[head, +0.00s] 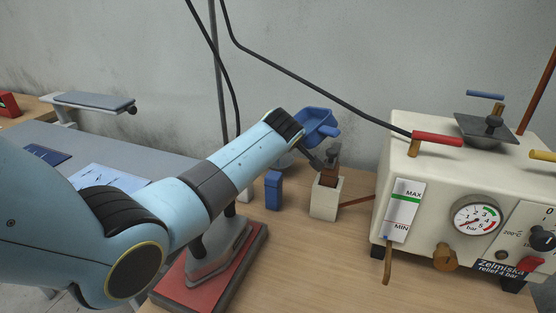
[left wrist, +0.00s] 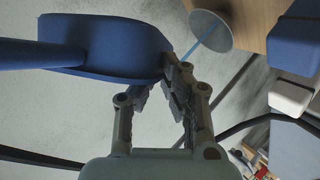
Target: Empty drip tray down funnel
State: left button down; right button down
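The blue drip tray (head: 316,120) is raised beyond the end of my left arm, tilted, with a stubby blue part at its right. In the left wrist view the tray (left wrist: 110,45) fills the upper left, and my left gripper (left wrist: 162,82) is shut on its edge. A thin light-blue streak runs from near the fingertips to a round grey disc (left wrist: 207,30), which looks like the funnel's mouth. In the head view a grey rounded shape, perhaps the funnel, is mostly hidden behind my arm. My right gripper is not in view.
A blue container (head: 273,190) and a white box with a brown insert (head: 326,198) stand on the wooden table (head: 300,250). A cream steam generator (head: 420,170) stands at right, with a black hose above. A pressing stand on a red base (head: 190,290) is below my arm.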

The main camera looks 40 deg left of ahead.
pick_arm(q)
jog(key=shift+a, duration=0.15)
jog(key=shift+f, duration=0.15)
jog(key=shift+s+a+f+n+t+h+b, duration=0.1)
jog(key=shift+f+n+t+h+b, duration=0.05)
jog(key=shift+f+n+b, duration=0.15)
jog(key=shift+s+a+f+n+t+h+b, duration=0.1)
jog(key=shift+f+t+h+b, duration=0.1)
jog(key=shift+f, duration=0.2)
dwell(1.1)
jog(key=shift+s+a+f+n+t+h+b, duration=0.1)
jog(key=shift+a+f+n+h+b, duration=0.1)
jog(key=shift+f+b, duration=0.3)
jog(key=shift+s+a+f+n+t+h+b, duration=0.1)
jog(key=shift+f+n+h+b, duration=0.1)
jog(key=shift+f+b, duration=0.25)
jog(key=shift+a+f+n+t+h+b, duration=0.1)
jog(key=shift+f+n+h+b, duration=0.15)
jog(key=shift+f, duration=0.4)
dwell(1.4)
jog(key=shift+s+a+r+n, duration=0.1)
jog(key=shift+a+r+n, duration=0.05)
jog(key=shift+n, duration=0.1)
dwell(0.8)
jog(key=shift+s+a+r+n+t+h+b, duration=0.2)
jog(key=shift+a+n+t+h+b, duration=0.2)
jog(key=shift+b, duration=0.2)
dwell(1.3)
